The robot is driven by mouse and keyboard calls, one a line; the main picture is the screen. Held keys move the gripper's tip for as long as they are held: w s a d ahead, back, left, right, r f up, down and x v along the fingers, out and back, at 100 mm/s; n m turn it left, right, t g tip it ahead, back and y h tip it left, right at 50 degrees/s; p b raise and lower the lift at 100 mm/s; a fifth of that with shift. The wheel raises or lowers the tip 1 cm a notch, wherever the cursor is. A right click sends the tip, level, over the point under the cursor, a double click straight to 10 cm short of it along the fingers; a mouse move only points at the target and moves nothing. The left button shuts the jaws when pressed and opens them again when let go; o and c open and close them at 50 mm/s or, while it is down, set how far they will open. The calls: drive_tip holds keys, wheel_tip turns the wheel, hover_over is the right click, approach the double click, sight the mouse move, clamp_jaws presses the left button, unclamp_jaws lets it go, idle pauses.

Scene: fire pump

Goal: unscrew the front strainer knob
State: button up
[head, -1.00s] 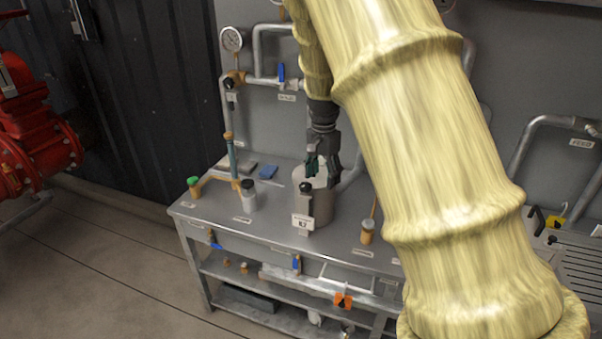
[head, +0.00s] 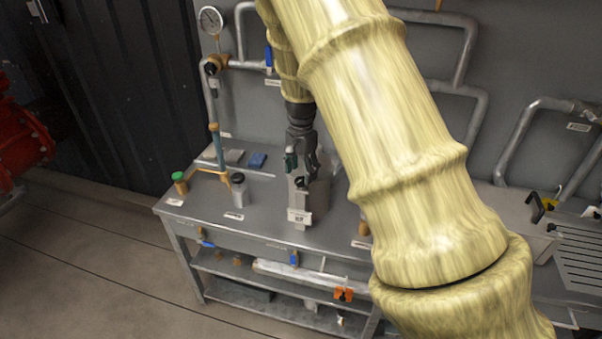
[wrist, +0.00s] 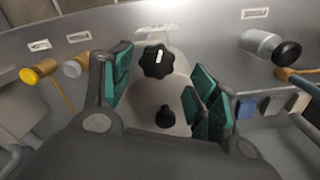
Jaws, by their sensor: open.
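The front strainer knob is a black lobed knob (wrist: 157,61) with a white mark, on the near side of a grey cylindrical strainer (wrist: 178,82). In the head view the knob (head: 300,182) tops a short post with a white label, in front of the strainer body (head: 319,196). My gripper (head: 302,167) points down just above the knob, open. In the wrist view its teal-padded fingers (wrist: 160,78) stand apart, with the knob between them but towards the picture top. Contact is not visible. A second, smaller black knob (wrist: 166,116) lies lower between the fingers.
A grey bottle with a black cap (head: 238,189) and a green-topped valve (head: 180,183) stand left on the bench (head: 262,220). A blue block (head: 257,160) lies behind. Pipes and a gauge (head: 210,20) line the back wall. My arm hides the bench's right part.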

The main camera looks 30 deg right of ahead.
sight(302, 182)
drive_tip(key=shift+w+f, duration=0.1)
drive_tip(key=shift+f, duration=0.65)
drive_tip(key=shift+s+f+p, duration=0.15)
drive_tip(key=shift+s+p, duration=0.15)
drive_tip(key=shift+s, duration=0.3)
drive_tip(key=shift+w+f, duration=0.35)
drive_tip(key=shift+s+r, duration=0.15)
drive_tip(key=shift+s, duration=0.05)
drive_tip(key=c, duration=1)
